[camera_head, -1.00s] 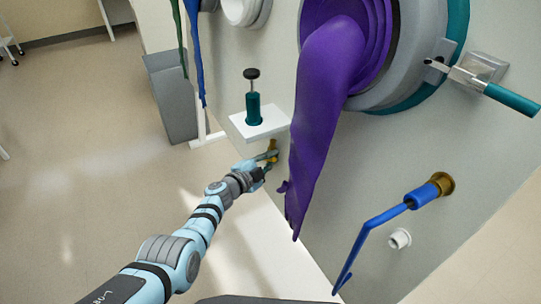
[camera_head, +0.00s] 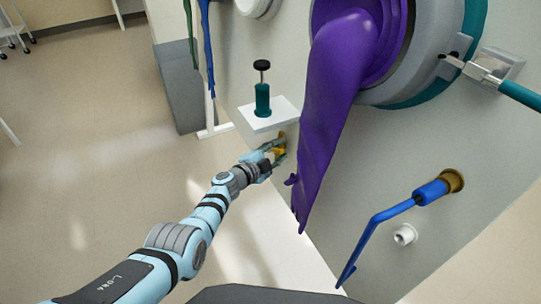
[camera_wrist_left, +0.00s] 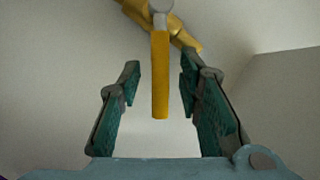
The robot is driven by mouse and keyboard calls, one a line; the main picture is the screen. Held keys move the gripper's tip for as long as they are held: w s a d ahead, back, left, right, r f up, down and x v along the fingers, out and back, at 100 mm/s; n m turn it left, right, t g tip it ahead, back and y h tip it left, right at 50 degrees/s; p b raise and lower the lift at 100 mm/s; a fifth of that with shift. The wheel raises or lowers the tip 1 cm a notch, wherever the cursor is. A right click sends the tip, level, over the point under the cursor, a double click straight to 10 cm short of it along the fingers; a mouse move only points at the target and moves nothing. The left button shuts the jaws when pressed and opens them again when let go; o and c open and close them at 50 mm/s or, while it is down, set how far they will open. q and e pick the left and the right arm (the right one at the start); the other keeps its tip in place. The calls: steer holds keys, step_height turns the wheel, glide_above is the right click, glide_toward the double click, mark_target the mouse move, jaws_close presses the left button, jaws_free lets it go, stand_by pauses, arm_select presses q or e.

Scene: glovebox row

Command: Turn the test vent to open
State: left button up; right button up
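The test vent appears to be the small brass valve (camera_head: 281,140) low on the panel, below a white shelf. In the left wrist view it shows as a brass body (camera_wrist_left: 178,28) with a flat yellow lever (camera_wrist_left: 160,80) hanging towards me. My left gripper (camera_head: 274,156) is at the valve. In the left wrist view its teal-padded fingers (camera_wrist_left: 161,78) are open, one on each side of the lever, with visible gaps on both sides. In the head view the fingers partly hide the valve. My right gripper is not in view.
The white shelf (camera_head: 268,115) with a teal plunger (camera_head: 262,98) juts out just above my left gripper. A purple glove (camera_head: 325,120) hangs close to its right. A blue bent lever (camera_head: 385,215) and a white port (camera_head: 405,234) are farther right.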

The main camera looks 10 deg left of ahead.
arm_select(q)
steer(key=v, duration=1.2)
